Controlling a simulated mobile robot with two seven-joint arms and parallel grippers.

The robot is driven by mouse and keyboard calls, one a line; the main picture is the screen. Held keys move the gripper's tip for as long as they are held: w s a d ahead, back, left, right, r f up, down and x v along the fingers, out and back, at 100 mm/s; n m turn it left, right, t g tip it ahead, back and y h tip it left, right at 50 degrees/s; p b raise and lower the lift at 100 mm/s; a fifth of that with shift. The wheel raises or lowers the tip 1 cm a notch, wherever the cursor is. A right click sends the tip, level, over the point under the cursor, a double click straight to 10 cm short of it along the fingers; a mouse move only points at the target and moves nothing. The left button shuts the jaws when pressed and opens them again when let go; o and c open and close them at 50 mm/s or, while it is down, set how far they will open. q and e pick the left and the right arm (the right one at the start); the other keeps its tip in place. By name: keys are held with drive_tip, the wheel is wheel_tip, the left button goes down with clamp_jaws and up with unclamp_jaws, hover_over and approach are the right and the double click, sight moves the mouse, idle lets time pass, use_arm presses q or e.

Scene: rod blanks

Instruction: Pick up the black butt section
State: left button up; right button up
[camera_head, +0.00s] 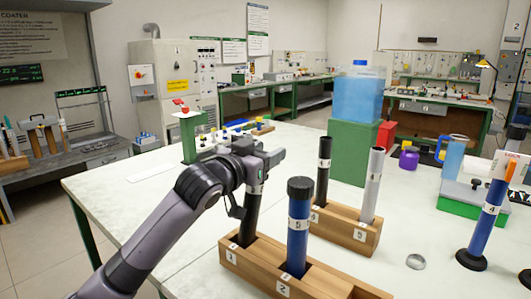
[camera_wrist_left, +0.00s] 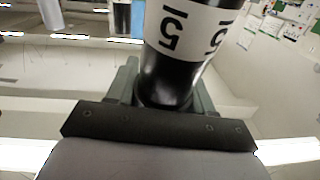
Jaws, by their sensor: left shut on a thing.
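A black rod section (camera_head: 250,213) with a white label stands upright in the slot marked 1 of the front wooden rack (camera_head: 333,286). My left gripper (camera_head: 262,160) is shut on its upper part, hiding its top. In the left wrist view the black rod (camera_wrist_left: 168,80) sits between the fingers, with a white label marked 5 close to them. Another black section (camera_head: 323,170) stands in the rear wooden rack (camera_head: 365,235), apart from my gripper. My right gripper is not in view.
A blue rod with a black cap (camera_head: 298,225) stands close right of the held rod, in slot 2. A grey rod (camera_head: 372,185) stands in the rear rack. A green block (camera_head: 352,150) carries a blue container (camera_head: 356,97).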

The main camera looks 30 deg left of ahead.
use_arm(q)
drive_tip(key=shift+r+p, duration=1.25)
drive_tip(key=shift+r, duration=0.1)
drive_tip(key=shift+r+p, duration=0.5)
drive_tip(key=shift+p, duration=0.05)
drive_tip(key=shift+r+p, duration=0.5)
drive_tip(key=shift+p, duration=0.05)
drive_tip(key=shift+r+p, duration=1.65)
drive_tip(key=shift+p, duration=0.1)
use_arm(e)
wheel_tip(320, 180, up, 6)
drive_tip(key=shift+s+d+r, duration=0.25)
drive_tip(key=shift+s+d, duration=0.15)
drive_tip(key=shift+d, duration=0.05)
use_arm(q)
drive_tip(key=shift+s+f, duration=0.1)
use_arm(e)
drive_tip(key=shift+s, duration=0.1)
